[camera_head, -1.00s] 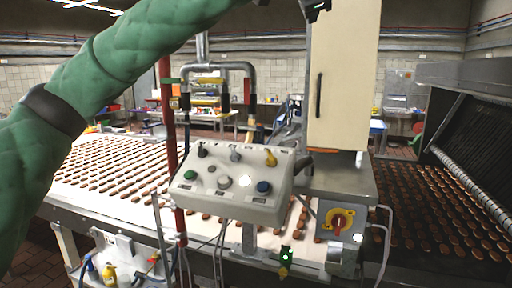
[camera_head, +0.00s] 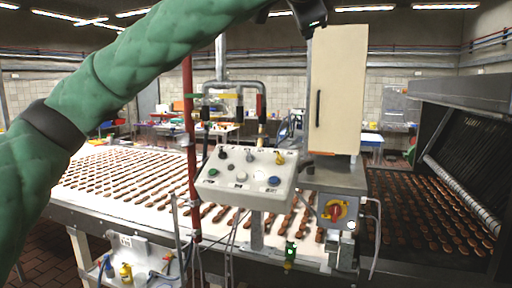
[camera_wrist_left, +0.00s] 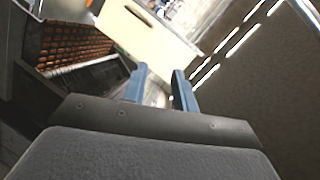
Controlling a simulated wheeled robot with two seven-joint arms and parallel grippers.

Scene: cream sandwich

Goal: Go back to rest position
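My left arm, in a green quilted sleeve, comes in from the left in the head view and rises to the top edge. The dark left gripper (camera_head: 312,18) is partly cut off by the top edge, near the top of a cream cabinet (camera_head: 337,92). In the left wrist view the left gripper (camera_wrist_left: 160,80) has two blue fingers standing apart, with nothing between them. My right arm and right gripper are not in view.
A grey control box (camera_head: 245,178) with several buttons stands ahead. Behind it a white conveyor (camera_head: 95,195) carries rows of brown biscuits. A red post (camera_head: 188,130) stands left of the box. A dark machine (camera_head: 460,90) is at the right.

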